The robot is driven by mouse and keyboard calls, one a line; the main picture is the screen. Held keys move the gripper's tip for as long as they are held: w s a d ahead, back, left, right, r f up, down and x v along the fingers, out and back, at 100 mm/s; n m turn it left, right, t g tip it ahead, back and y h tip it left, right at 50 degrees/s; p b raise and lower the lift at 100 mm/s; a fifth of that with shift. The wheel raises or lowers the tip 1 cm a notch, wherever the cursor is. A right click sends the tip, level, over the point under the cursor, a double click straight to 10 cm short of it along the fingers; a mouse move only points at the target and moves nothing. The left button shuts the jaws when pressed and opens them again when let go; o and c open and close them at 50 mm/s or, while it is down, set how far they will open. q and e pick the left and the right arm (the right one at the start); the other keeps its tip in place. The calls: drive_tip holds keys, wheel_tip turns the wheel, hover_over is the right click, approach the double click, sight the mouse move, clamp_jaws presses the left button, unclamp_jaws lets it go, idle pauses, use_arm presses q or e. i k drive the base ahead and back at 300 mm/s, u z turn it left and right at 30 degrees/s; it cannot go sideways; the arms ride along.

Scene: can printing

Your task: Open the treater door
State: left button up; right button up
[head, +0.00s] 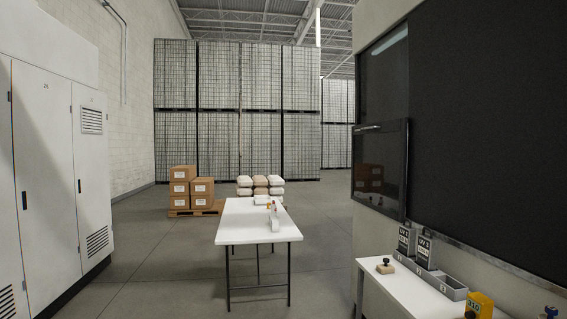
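A dark glass panel (380,172) in a black frame stands on the pale machine at the right of the head view. It is likely the treater door, but I see no label on it. A horizontal bar handle (368,127) runs along its upper left edge. Another dark pane (384,75) shows directly above it, and a large black panel (490,120) lies to its right. From this angle I cannot tell if the door is fully shut. Neither of my grippers is in view.
A white side table (405,290) below the panel holds a grey tray (452,287), two dark labelled items, a stamp (385,266) and a yellow device (480,305). A white table (258,225) stands mid-floor. White cabinets (45,170) line the left. Grey floor (165,265) between is clear.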

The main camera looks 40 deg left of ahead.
sight(378, 154)
drive_tip(key=u, duration=1.05)
drive_tip(key=k, duration=0.55)
drive_tip(key=u, duration=0.85)
drive_tip(key=i, duration=2)
drive_tip(key=z, duration=0.2)
drive_tip(key=i, duration=2.1)
drive_tip(key=z, duration=1.05)
drive_tip(key=i, duration=1.05)
drive_tip(key=z, duration=1.75)
drive_tip(key=i, duration=0.8)
drive_tip(key=z, duration=0.5)
